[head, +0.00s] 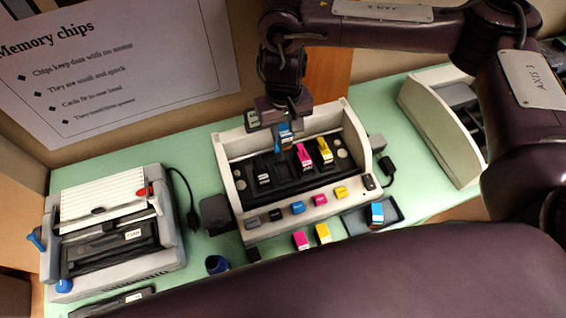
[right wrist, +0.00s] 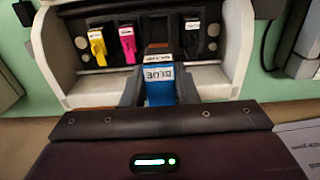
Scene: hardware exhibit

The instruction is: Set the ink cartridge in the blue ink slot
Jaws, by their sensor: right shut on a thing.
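My right gripper (head: 283,128) is over the middle of the open printer (head: 240,190). It is shut on a blue ink cartridge (head: 285,142), which also shows between the fingers in the right wrist view (right wrist: 158,86) with a "BLUE" label. The cartridge is in front of the dark slot row, between the magenta cartridge (head: 303,156) and the black cartridge (head: 263,173). A yellow cartridge (head: 324,151) sits beside the magenta one. My left gripper is not in view.
Colour blocks, including a blue one (head: 298,207), line the printer's front edge. Another machine (head: 110,235) stands left, a white housing (head: 440,130) right.

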